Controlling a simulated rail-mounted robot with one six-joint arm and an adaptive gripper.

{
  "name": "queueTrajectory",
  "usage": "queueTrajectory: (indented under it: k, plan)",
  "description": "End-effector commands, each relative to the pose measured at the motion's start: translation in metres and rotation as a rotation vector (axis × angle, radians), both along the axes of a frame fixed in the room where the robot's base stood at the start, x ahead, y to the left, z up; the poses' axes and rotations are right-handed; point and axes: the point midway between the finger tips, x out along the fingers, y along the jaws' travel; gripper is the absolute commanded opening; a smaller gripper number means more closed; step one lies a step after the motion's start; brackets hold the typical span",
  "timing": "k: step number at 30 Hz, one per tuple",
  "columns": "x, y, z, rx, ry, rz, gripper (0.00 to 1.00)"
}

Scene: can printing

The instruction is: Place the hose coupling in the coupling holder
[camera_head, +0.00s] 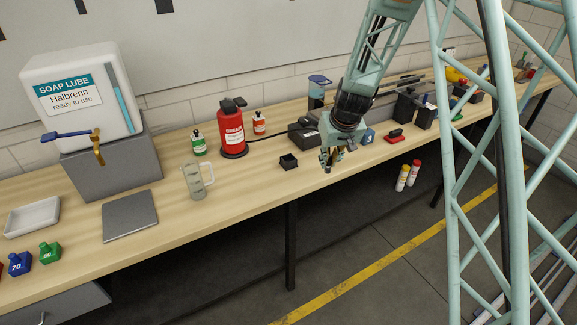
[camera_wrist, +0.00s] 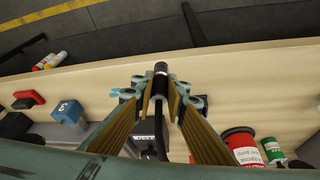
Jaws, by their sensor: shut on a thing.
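The hose coupling (camera_wrist: 160,82), a dark cylinder with a light metal band, is between the fingertips of my gripper (camera_wrist: 160,100) in the wrist view. My gripper is shut on it, and its tip points out past the fingers toward the table's front edge. A dark hose runs back from it between the fingers. In the head view my gripper (camera_head: 329,158) is over the front edge of the workbench; the coupling is small and hard to make out there. A small open black box (camera_head: 289,161), possibly the coupling holder, stands on the bench just left of my gripper.
A dark device (camera_head: 304,136) stands behind the small box. A blue block (camera_head: 368,136) and a red-black stamp (camera_head: 394,136) are to the right.

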Motion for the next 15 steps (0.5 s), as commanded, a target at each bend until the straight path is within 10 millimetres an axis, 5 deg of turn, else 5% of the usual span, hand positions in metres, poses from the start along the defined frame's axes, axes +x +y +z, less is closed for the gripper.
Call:
queueTrajectory:
  k: [6, 15]
  plan:
    - [0.012, 0.020, 0.014, 0.012, -0.001, 0.036, 0.00]
    - [0.013, 0.021, 0.015, 0.013, -0.001, 0.040, 0.00]
